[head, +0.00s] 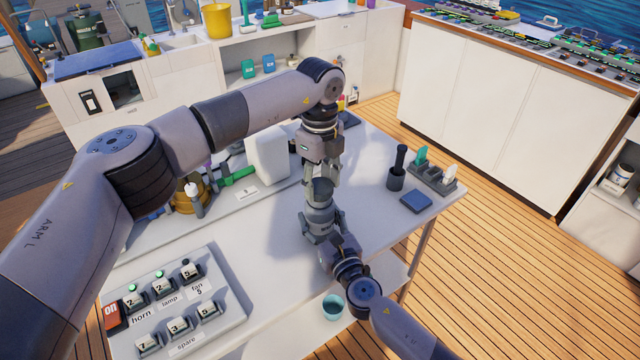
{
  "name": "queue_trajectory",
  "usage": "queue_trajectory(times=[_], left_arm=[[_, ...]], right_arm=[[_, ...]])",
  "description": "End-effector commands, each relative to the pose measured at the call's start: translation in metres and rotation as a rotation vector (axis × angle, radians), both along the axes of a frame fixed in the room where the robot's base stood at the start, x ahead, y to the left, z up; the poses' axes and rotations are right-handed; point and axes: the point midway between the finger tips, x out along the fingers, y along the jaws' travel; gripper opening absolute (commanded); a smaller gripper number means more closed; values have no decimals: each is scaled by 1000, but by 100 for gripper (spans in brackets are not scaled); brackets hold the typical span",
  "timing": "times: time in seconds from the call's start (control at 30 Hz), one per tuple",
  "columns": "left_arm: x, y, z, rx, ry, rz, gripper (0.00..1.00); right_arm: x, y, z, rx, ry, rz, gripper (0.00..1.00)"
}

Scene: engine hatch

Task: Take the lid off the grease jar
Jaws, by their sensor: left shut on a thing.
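The grease jar (320,214) is a grey round container near the middle of the white table in the head view. Its darker grey lid (321,187) is at the top of the jar; I cannot tell whether there is a gap between them. My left gripper (322,182) points straight down from above and is shut on the lid. My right gripper (322,232) comes in from the lower right and its fingers are at the jar's lower side. The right gripper's own wrist and the jar hide whether its fingers press on it.
A switch panel (232,318) lies on the table at the front left. A white block-shaped container (268,152) stands behind the jar on the left. A dark pestle-like tool in a cup (397,172), a slotted rack (432,178) and a blue pad (416,201) sit at the right. A teal cup (333,307) is lower down.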

Motion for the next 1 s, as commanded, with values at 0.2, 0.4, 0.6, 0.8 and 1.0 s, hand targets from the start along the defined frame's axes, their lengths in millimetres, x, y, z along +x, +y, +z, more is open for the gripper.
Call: queue_trajectory(times=[0.2, 0.4, 0.6, 0.8, 1.0], left_arm=[[0, 0, 3, 0, 0, 0, 12], [0, 0, 4, 0, 0, 0, 12], [1, 0, 20, 0, -4, 0, 12], [0, 0, 42, 0, -1, 0, 12], [0, 0, 43, 0, 0, 0, 12]], right_arm=[[0, 0, 0, -1, 0, 0, 0], [0, 0, 0, -1, 0, 0, 0], [0, 0, 0, -1, 0, 0, 0], [0, 0, 0, -1, 0, 0, 0], [0, 0, 0, -1, 0, 0, 0]])
